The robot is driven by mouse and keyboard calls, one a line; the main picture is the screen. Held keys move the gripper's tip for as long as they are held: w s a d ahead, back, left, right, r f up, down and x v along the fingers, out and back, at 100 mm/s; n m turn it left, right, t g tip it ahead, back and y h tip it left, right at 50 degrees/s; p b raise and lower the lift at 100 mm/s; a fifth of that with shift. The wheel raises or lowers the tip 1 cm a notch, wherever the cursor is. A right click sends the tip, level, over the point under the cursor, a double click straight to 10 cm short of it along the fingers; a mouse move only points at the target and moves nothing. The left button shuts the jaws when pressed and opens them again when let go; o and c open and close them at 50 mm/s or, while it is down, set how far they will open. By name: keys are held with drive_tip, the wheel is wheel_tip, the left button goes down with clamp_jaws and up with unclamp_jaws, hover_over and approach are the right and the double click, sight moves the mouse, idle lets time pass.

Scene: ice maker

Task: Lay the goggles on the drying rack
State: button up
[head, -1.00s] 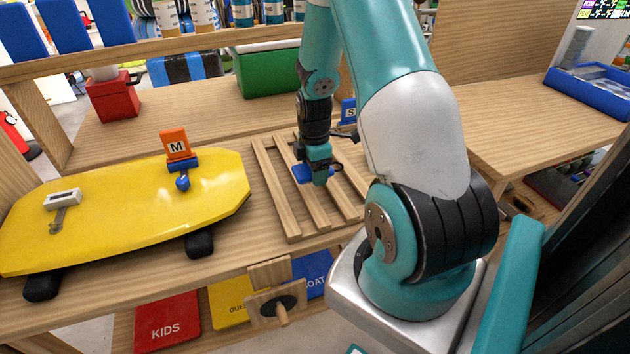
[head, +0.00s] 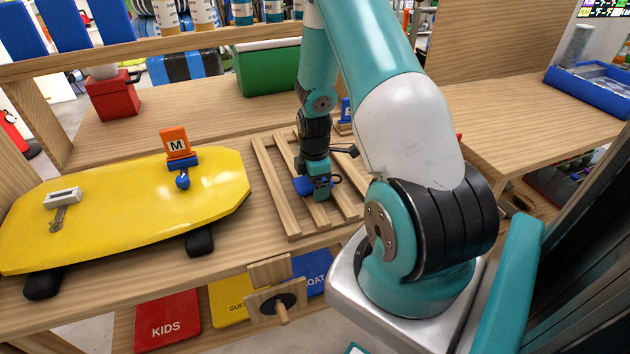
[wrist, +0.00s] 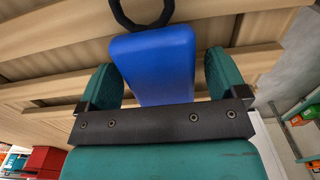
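The drying rack (head: 277,190) is a frame of wooden slats on the wooden bench, right of the yellow board. My gripper (head: 318,188) points down over the middle of the rack. The goggles show as a blue block (head: 303,186) with a black ring beside it. In the wrist view the blue block (wrist: 155,65) lies between the two teal fingers of my gripper (wrist: 162,72), with the black ring at the top edge.
A yellow board (head: 120,210) with an orange M tag (head: 175,143) lies left of the rack. A blue tag stand (head: 345,112) is behind the rack. A red box (head: 112,100) and green bin (head: 268,70) stand farther back.

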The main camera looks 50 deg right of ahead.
wheel_tip(320, 180, up, 12)
drive_tip(key=w+a+r, duration=0.2)
drive_tip(key=a+r, duration=0.2)
drive_tip(key=a, duration=0.3)
drive_tip(key=s+a+r+m+t+y, duration=0.1)
drive_tip(key=a+r, duration=0.2)
drive_tip(key=a, duration=0.4)
drive_tip(key=s+a+r+m+y, duration=0.1)
drive_tip(key=a+r, duration=0.2)
drive_tip(key=a, duration=0.4)
drive_tip(key=s+a+r+m+g+y, duration=0.1)
drive_tip(key=s+a+r, duration=0.5)
drive_tip(key=s+a, duration=0.8)
drive_tip(key=shift+s+a+r+m+y+b, duration=0.2)
drive_tip(key=shift+a+m+y+b, duration=0.2)
drive_tip(key=shift+m+y, duration=0.3)
